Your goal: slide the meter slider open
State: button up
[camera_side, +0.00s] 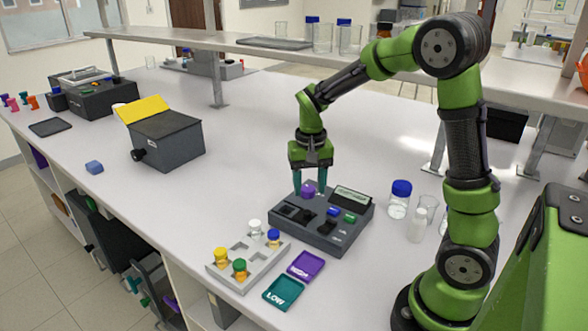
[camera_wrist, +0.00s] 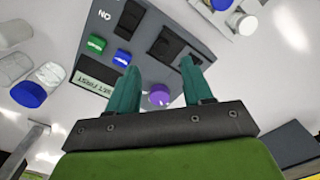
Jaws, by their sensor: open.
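The meter (camera_side: 330,238) is a dark grey box on the bench, with a display (camera_side: 352,196), a purple knob (camera_side: 308,187), and green and blue buttons. Two dark recessed parts (camera_side: 297,213) lie on its top left; they also show in the wrist view (camera_wrist: 168,46). One of them may be the slider, but I cannot tell its position. A black switch (camera_wrist: 130,18) sits beside the ON label. My gripper (camera_side: 310,193) is open, pointing down over the meter's back part, with its teal fingers either side of the knob in the side view. Contact cannot be told.
A grey rack (camera_side: 247,262) with several capped vials stands front left of the meter. Bottles (camera_side: 399,200) stand to the right.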

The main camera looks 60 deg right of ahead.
notch_tip(320, 180, up, 10)
jog(key=shift+f, duration=0.2)
jog(key=s+a+r+n+t+y, duration=0.2)
jog(key=s+a+n+t, duration=0.3)
jog(key=s+a, duration=0.7)
jog(key=shift+a+t, duration=0.25)
jog(key=shift+t, duration=0.85)
